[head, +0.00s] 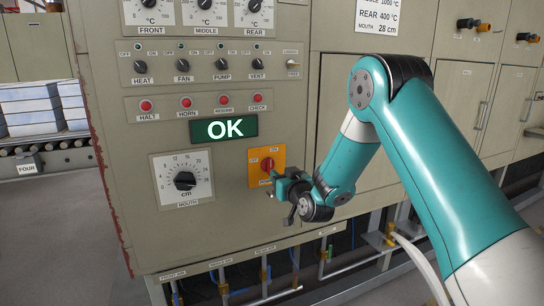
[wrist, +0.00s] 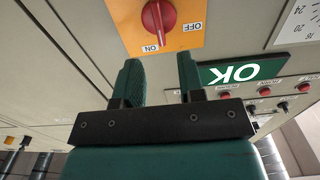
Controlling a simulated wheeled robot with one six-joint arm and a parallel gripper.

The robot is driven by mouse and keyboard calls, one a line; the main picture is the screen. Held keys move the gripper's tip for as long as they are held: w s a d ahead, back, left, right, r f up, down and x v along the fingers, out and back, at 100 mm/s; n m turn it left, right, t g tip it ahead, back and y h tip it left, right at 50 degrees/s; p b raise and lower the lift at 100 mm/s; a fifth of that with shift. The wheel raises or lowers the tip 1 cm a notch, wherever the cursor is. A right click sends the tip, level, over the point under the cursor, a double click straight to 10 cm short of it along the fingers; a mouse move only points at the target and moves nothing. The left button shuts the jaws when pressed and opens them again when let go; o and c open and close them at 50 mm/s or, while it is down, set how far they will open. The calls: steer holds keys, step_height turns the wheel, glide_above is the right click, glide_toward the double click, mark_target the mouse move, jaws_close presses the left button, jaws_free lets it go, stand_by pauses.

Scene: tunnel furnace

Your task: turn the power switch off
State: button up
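The power switch is a red rotary knob (head: 267,164) on an orange plate (head: 254,178) on the cabinet front. In the wrist view the red knob (wrist: 158,18) is at the top, cut by the frame edge. The ON label lies just below it and the OFF label to its right. Its ridge runs roughly toward ON. My gripper (wrist: 158,75) is open, with two teal fingers apart and nothing between them. In the head view my gripper (head: 279,184) is just below and right of the knob, covering the plate's lower right part. The fingers appear short of the knob.
A green OK display (head: 224,129) is above left of the switch. A MOUTH dial (head: 185,181) is to its left. Red buttons (head: 186,103) and black selector knobs (head: 182,66) are higher up. Pipes and valves (head: 265,272) run below the cabinet.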

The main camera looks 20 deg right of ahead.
mark_target(271, 166)
steer(key=w, duration=0.7)
steer(key=shift+w+p, duration=0.15)
steer(key=shift+p, duration=0.25)
jaws_close()
